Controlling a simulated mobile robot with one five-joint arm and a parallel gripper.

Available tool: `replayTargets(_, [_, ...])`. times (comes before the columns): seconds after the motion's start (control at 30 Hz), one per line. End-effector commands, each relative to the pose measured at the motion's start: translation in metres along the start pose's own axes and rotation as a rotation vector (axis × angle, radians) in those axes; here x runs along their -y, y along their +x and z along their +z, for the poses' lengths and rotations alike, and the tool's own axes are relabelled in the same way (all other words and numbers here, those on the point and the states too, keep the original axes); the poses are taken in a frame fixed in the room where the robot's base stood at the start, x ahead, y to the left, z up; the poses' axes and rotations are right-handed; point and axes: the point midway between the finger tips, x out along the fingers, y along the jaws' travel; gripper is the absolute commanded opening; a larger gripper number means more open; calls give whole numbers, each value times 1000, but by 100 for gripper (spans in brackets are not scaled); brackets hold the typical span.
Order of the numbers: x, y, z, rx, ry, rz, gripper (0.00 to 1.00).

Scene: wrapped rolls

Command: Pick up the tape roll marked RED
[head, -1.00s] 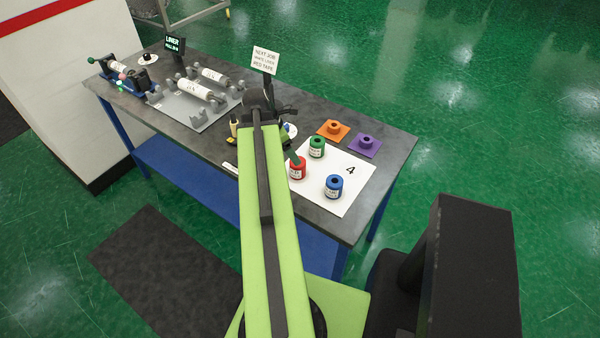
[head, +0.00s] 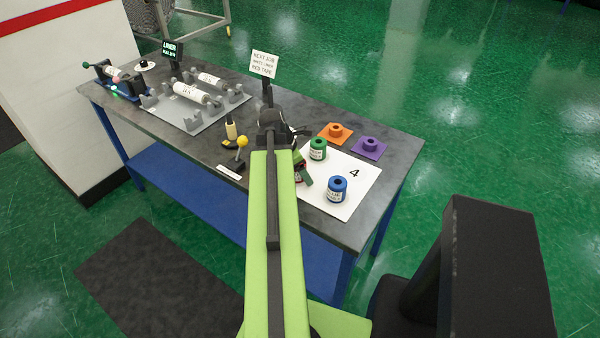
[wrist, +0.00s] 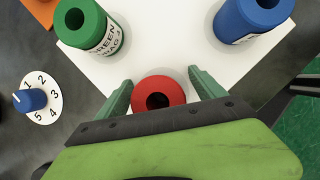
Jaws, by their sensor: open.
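The red tape roll (wrist: 159,91) stands upright on the white mat in the wrist view, its dark core hole facing up. It lies between the two green fingers of my gripper (wrist: 158,88), which is open with a finger on each side and a small gap to each. In the head view my arm and gripper (head: 301,170) hide most of the red roll. The green roll (head: 317,149) stands behind it on the mat and the blue roll (head: 337,189) stands to its right. Both also show in the wrist view, green (wrist: 88,27) and blue (wrist: 252,17). The red roll's label is hidden.
The white mat (head: 356,190) is marked 4. A numbered dial (wrist: 33,101) is left of the gripper in the wrist view. A yellow-knobbed lever (head: 242,142) and a sign (head: 264,63) stand on the bench.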

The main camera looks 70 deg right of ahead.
Motion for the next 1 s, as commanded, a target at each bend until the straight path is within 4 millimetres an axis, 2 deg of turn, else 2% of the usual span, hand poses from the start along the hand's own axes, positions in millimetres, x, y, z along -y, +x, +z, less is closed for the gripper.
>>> replayTargets(0.07, [0, -1, 0, 0, 0, 0, 78])
replayTargets(0.63, [0, -1, 0, 0, 0, 0, 3])
replayTargets(1.0, [0, -8, 2, 0, -1, 1, 2])
